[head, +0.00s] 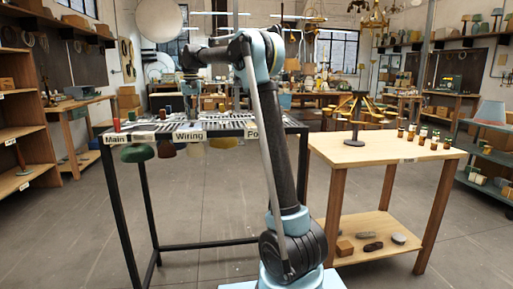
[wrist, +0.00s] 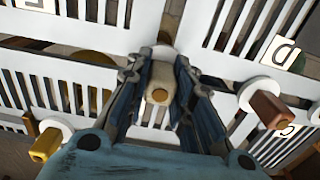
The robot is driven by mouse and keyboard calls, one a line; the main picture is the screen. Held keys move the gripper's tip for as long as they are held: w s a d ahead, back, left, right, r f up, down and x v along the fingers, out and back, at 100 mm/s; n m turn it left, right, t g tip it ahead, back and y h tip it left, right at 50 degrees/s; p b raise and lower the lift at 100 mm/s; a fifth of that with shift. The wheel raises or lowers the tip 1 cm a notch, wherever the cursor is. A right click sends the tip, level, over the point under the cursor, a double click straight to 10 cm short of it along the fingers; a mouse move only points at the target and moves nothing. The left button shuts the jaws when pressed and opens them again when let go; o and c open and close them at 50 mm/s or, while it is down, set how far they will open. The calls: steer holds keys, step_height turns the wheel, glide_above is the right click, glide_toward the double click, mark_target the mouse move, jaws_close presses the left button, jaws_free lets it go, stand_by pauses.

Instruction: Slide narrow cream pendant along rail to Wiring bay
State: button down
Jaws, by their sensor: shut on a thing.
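In the wrist view my gripper (wrist: 160,92) is shut on a cream-tan block-shaped knob (wrist: 160,80) that stands up from a slot in the white slatted rail top. In the head view my gripper (head: 191,92) is above the rail rack, near the Wiring sign (head: 189,135); its fingers are too small to make out. A cream shade (head: 195,149) hangs under the rack just below that sign. I cannot tell from the pictures whether the held knob belongs to this shade.
A green shade (head: 138,153) and a dark red shade (head: 164,149) hang to the left, near the Main sign (head: 115,139). In the wrist view a yellow knob (wrist: 46,145) and a brown knob (wrist: 269,109) flank the gripper. A wooden table (head: 385,150) stands right.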

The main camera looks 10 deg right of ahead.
steer(key=s, duration=1.3)
steer(key=shift+s, duration=0.2)
stand_by(0.3)
steer(key=shift+f, duration=0.1)
steer(key=c, duration=1.3)
jaws_free()
